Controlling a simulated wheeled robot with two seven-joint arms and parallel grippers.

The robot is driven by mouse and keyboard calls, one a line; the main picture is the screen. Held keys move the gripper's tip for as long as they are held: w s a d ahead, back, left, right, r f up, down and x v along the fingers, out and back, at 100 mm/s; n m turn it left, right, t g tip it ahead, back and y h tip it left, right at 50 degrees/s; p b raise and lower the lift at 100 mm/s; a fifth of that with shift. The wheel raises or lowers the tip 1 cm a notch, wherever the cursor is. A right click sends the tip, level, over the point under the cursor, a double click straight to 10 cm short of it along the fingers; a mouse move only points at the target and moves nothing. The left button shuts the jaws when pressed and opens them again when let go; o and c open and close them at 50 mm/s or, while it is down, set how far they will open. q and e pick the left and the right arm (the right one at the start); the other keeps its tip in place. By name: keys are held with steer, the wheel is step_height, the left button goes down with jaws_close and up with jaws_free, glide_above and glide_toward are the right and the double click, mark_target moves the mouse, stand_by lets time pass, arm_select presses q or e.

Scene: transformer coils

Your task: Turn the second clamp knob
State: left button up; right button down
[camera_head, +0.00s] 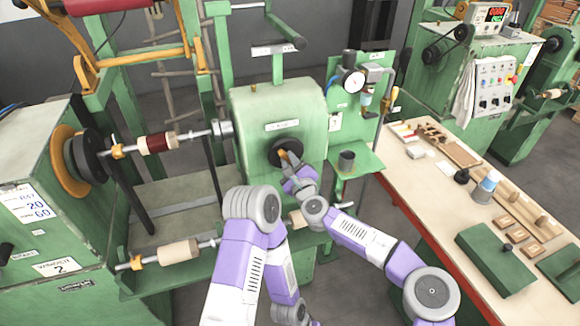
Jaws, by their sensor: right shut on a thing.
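My right gripper (287,159) reaches up to the front of the green machine housing (255,105) and is shut on a small orange knob (282,153). The knob sits at a round black hub (275,147) on the housing face; the fingers partly hide both. Orange clamp pieces also show on the upper shaft (190,134) at the left and on the lower shaft (205,244). I cannot tell from this view which knob counts as the second one. My left arm bends down in the lower middle, and its gripper is out of the picture.
A green bracket shelf (362,166) with a dark cup (346,160) and a pressure gauge (354,81) stand just right of the housing. A workbench (440,190) with wooden blocks and green boxes fills the right. A dark red coil (155,143) sits on the upper shaft.

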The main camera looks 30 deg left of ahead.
steer(key=n+b, duration=0.3)
steer(key=n, duration=0.3)
steer(key=shift+f+n+b, duration=0.1)
steer(key=shift+n+b, duration=0.2)
steer(key=shift+b, duration=0.1)
steer(key=n+b, duration=0.1)
steer(key=n, duration=0.2)
steer(key=shift+n+b, duration=0.3)
steer(key=n+b, duration=0.1)
steer(key=n, duration=0.2)
steer(key=shift+n, duration=0.4)
steer(key=n+b, duration=0.1)
steer(key=n, duration=0.2)
steer(key=shift+f, duration=0.1)
steer(key=n+b, duration=0.1)
steer(key=n, duration=0.3)
steer(key=n+b, duration=0.2)
steer(key=n, duration=0.4)
steer(key=shift+n, duration=0.3)
